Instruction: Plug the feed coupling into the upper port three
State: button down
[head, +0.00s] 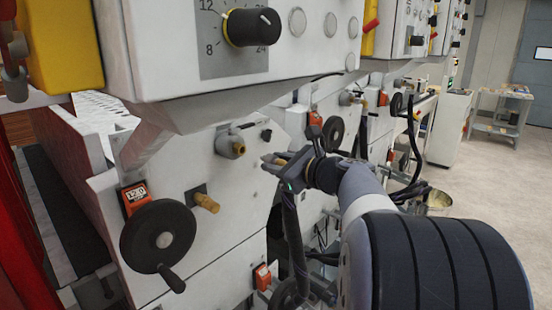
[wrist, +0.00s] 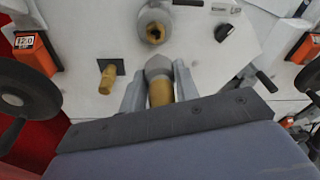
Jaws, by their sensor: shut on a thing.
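My gripper (wrist: 158,78) is shut on the feed coupling (wrist: 160,92), a short piece with a grey front end and a brass body. In the head view my gripper (head: 274,161) is in front of the white machine panel, with the coupling mostly hidden between its fingers. A grey port with a brass-lined opening (wrist: 154,31) is on the panel just ahead of the coupling in the wrist view. The same port (head: 229,147) is left of my gripper in the head view. The coupling appears apart from the port. No port number is readable.
A brass-coloured handle (head: 206,203) sticks out below the port. A black handwheel (head: 158,237) with an orange counter (head: 134,195) is at lower left. The control box (head: 235,45) overhangs the panel. A small black knob (wrist: 222,34) is right of the port.

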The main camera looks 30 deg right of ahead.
jog(key=shift+r, duration=0.1)
jog(key=r+p+x, duration=0.1)
jog(key=x, duration=0.5)
jog(key=shift+a, duration=0.3)
jog(key=shift+x, duration=1.35)
dwell(1.6)
jog(key=shift+r, duration=0.1)
jog(key=c, duration=1)
grip_release()
jog(key=shift+s, duration=0.1)
jog(key=b+v, duration=0.2)
jog(key=v, duration=0.8)
jog(key=shift+s+d, duration=0.1)
jog(key=shift+s, duration=0.25)
